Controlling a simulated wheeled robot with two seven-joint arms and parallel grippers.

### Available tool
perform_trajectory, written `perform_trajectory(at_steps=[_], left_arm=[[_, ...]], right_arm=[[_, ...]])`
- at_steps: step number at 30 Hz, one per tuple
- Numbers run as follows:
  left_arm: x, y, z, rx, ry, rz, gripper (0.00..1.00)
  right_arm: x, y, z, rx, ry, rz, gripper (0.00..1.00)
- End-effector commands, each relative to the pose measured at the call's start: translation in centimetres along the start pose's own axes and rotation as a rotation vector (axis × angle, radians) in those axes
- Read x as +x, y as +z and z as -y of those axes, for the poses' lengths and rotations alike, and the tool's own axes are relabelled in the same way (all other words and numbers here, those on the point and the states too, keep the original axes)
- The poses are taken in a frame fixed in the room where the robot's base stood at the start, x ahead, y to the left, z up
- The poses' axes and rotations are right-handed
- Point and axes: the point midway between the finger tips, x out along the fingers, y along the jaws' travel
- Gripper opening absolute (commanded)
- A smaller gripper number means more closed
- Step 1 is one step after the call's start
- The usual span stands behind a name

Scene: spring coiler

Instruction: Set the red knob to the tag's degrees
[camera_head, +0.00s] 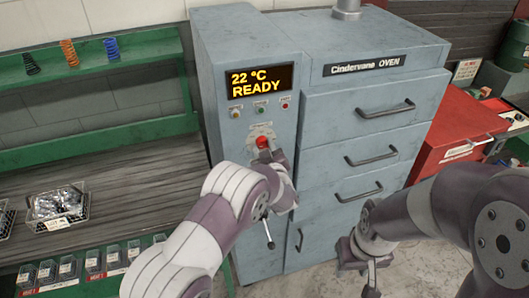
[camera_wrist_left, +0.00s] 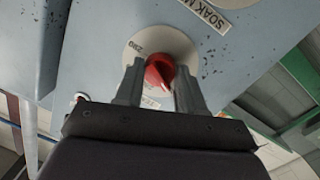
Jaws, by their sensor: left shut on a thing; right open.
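The red knob (camera_head: 262,142) sits on the grey control panel of the oven, below the display. In the left wrist view the red knob (camera_wrist_left: 158,74) stands on a pale round dial (camera_wrist_left: 180,46) with a number near its left edge that looks like 280. My left gripper (camera_wrist_left: 158,85) is shut on the knob, one finger on each side. In the head view my left gripper (camera_head: 268,153) partly hides the knob and dial. My right gripper (camera_head: 364,270) is open and empty, low in front of the oven drawers. No tag's degrees can be read.
The oven display (camera_head: 261,81) reads 22 °C READY, with small buttons (camera_head: 261,109) below it. Drawers with handles (camera_head: 385,109) are at right. A wire basket (camera_head: 58,207) of bagged parts stands on the bench at left. A red cabinet (camera_head: 446,140) stands right.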

Motion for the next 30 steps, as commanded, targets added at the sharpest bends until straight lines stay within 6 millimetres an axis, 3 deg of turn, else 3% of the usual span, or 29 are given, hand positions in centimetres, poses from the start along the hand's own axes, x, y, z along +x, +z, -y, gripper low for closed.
perform_trajectory(at_steps=[11,30], left_arm=[[-0.1,0.0,-0.1,0.35,-0.035,0.025,0.08],[0.0,-0.2,-0.5,0.953,-0.093,0.064,0.08]], right_arm=[[0.4,0.0,0.0,0.0,0.0,0.0,0.43],[-0.9,-0.1,0.0,0.0,0.0,0.0,0.43]])
